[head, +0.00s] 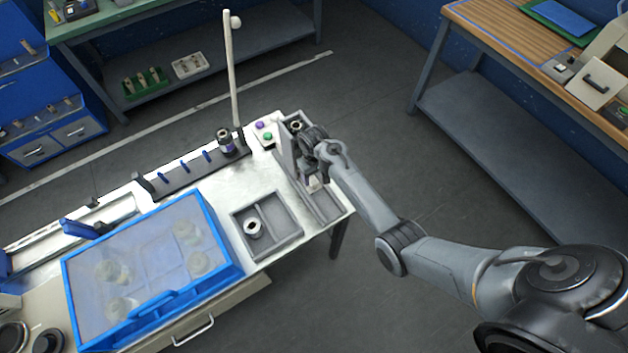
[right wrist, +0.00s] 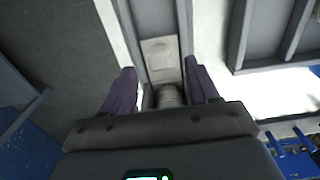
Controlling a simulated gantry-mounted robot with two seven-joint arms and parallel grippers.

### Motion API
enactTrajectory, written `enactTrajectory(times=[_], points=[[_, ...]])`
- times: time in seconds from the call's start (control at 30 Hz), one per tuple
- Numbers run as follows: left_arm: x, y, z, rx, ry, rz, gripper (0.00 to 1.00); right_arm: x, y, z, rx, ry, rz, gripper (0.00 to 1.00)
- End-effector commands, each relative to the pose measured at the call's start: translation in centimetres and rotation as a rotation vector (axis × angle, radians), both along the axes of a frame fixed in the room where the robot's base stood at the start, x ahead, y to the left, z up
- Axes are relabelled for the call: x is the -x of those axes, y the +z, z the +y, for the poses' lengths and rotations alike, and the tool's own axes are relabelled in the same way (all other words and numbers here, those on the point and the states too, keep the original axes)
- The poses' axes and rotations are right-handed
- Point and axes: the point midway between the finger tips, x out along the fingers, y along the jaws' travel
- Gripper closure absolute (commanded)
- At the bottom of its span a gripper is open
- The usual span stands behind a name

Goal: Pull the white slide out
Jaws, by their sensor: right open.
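The white slide (right wrist: 160,58) appears to be the pale plate in a narrow grey channel in the right wrist view. In the head view a small pale part (head: 314,183) shows in the grey fixture below my gripper, partly hidden by it. My right gripper (head: 309,163) is over this fixture at the table's right end. In the right wrist view its two fingers (right wrist: 160,68) are apart, one on each side of the channel. A round greyish part (right wrist: 168,95) shows between them; I cannot tell whether they touch it. My left gripper is not in view.
A grey tray (head: 290,237) holding a small roll stands left of the fixture. A blue-framed clear cover (head: 231,268) lies further left. A dark rack (head: 180,180) with blue pegs and a tall pale pole (head: 231,75) stand behind. Purple and green buttons (head: 264,130) are close by.

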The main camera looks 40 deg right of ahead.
Motion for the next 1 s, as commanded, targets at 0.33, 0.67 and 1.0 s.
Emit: enactTrajectory(times=[0.33, 0.67, 1.0], points=[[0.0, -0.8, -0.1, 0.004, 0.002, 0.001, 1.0, 0.0, -3.2, 0.0, 0.0, 0.0, 0.0, 0.4], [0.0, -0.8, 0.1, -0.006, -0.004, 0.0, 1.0, 0.0, -3.4, 0.0, 0.0, 0.0, -0.001, 0.4], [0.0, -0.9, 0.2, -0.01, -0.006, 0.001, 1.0, 0.0, -3.3, 0.0, 0.0, 0.0, 0.0, 0.93]])
